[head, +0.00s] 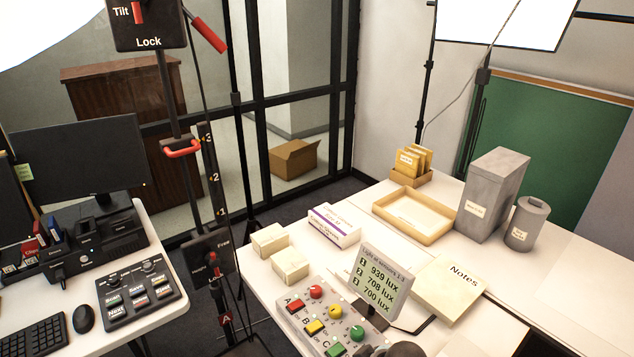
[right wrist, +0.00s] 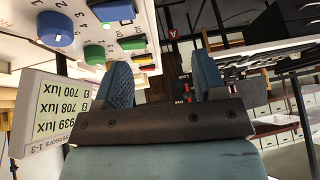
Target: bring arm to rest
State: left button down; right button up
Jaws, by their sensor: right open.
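My right gripper (right wrist: 163,78) shows in the right wrist view, its two blue ridged fingers spread apart with nothing between them. The picture there is turned over. The button box (right wrist: 95,30) is beyond the fingers at upper left, and the lux display (right wrist: 50,115) is to the left of the gripper. In the head view the button box (head: 322,318) and the lux display (head: 380,280) stand near the front of the white table. A dark rounded shape at the bottom edge beside them may be part of my right arm. My left gripper shows in neither view.
The white table (head: 505,325) also holds a notes pad (head: 448,290), small cream boxes (head: 290,265), a shallow tray (head: 415,216), a grey archival box (head: 492,195) and a grey canister (head: 527,224). A stand with levers (head: 207,255) rises between this table and the left desk (head: 165,318).

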jog(key=s+d+m+t+h+p, duration=0.1)
jog(key=s+d+m+t, duration=0.1)
jog(key=s+d, duration=0.3)
jog(key=s+d+m+t+h+p, duration=0.1)
jog(key=s+d+m+t, duration=0.2)
jog(key=s, duration=0.8)
jog(key=d+f+t, duration=0.1)
jog(key=d+t, duration=0.1)
jog(key=shift+s+d+m+p, duration=0.2)
jog(key=shift+d+m+p, duration=0.1)
jog(key=shift+d+p, duration=0.1)
